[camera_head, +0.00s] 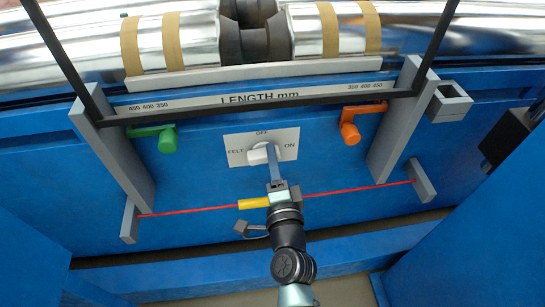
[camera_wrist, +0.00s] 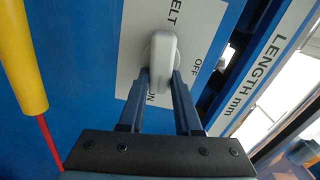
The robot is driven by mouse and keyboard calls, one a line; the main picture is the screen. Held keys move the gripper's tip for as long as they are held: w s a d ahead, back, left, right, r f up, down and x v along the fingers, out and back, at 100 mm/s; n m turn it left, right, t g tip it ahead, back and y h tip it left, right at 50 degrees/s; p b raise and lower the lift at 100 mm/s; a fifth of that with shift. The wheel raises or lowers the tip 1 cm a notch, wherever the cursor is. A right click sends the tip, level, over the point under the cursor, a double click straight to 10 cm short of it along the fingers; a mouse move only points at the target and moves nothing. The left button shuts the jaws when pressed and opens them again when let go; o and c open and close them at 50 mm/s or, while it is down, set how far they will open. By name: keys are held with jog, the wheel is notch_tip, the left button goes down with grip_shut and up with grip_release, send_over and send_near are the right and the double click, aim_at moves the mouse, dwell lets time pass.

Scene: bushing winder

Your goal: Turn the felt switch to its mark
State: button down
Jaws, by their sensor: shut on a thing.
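The felt switch (camera_head: 262,153) is a white knob on a white plate (camera_head: 286,137) on the blue panel. The plate reads FELT at left, OFF at top and ON at right. In the wrist view the knob (camera_wrist: 162,52) is elongated, its long side running roughly between the FELT and ON sides. I cannot tell which mark it points to. My gripper (camera_wrist: 160,88) is shut on the knob, with one dark finger on each side. In the head view my gripper (camera_head: 271,160) reaches up from below and hides the knob's lower part.
A red cord (camera_head: 345,191) with a yellow sleeve (camera_head: 253,203) runs across below the plate, close to my wrist. A green lever (camera_head: 166,140) and an orange lever (camera_head: 349,131) flank the plate. A LENGTH mm scale (camera_head: 207,101) and a black bar lie above.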

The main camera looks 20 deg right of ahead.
jog(key=shift+f+m, duration=0.2)
jog(key=shift+m, duration=0.6)
jog(key=c, duration=0.6)
grip_release()
jog(key=shift+s, duration=0.1)
jog(key=b+v, duration=0.1)
jog(key=v, duration=1.1)
jog(key=shift+s+b, duration=0.4)
jog(key=shift+a+r, duration=0.1)
